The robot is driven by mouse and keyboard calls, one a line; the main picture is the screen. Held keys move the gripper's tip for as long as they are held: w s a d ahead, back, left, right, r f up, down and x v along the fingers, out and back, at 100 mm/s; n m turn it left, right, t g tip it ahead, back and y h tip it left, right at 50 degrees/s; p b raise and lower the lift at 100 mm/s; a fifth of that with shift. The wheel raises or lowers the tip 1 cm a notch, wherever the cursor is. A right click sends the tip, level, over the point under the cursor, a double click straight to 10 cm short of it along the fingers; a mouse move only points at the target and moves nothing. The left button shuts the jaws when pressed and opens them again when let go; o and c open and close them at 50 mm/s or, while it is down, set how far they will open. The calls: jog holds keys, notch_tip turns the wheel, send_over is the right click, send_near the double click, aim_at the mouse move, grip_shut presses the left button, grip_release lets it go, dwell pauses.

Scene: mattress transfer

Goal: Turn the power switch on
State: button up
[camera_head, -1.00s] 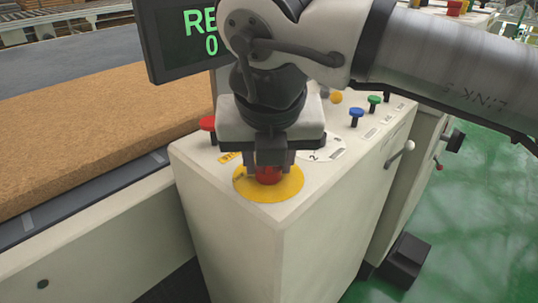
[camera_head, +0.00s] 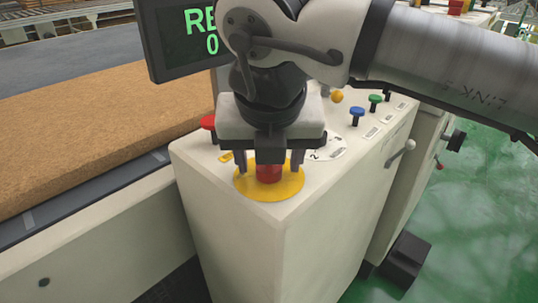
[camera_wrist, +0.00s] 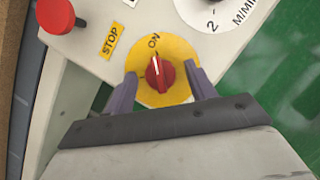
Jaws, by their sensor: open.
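The power switch is a red rotary knob (camera_wrist: 160,74) on a round yellow plate (camera_wrist: 182,52) marked ON. Its white pointer line points up, close to the ON mark, in the wrist view. In the head view the red knob (camera_head: 268,173) sits on the yellow plate (camera_head: 285,188) at the near corner of the control box. My gripper (camera_wrist: 163,90) is open, with one finger on each side of the knob and a gap to it on both sides. In the head view my gripper (camera_head: 269,165) stands over the knob, fingers pointing down.
A red mushroom button (camera_head: 208,123) with a yellow STOP label (camera_wrist: 111,41) stands beside the switch. A numbered dial (camera_wrist: 225,12) lies on the other side. Blue (camera_head: 357,114) and green (camera_head: 375,99) buttons stand farther back. A display (camera_head: 185,35) and a brown mattress (camera_head: 110,125) are at left.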

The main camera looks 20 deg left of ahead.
jog(key=p+v, duration=0.3)
jog(key=v, duration=1)
jog(key=shift+r, duration=0.35)
jog(key=shift+s+d, duration=0.1)
jog(key=shift+s, duration=0.1)
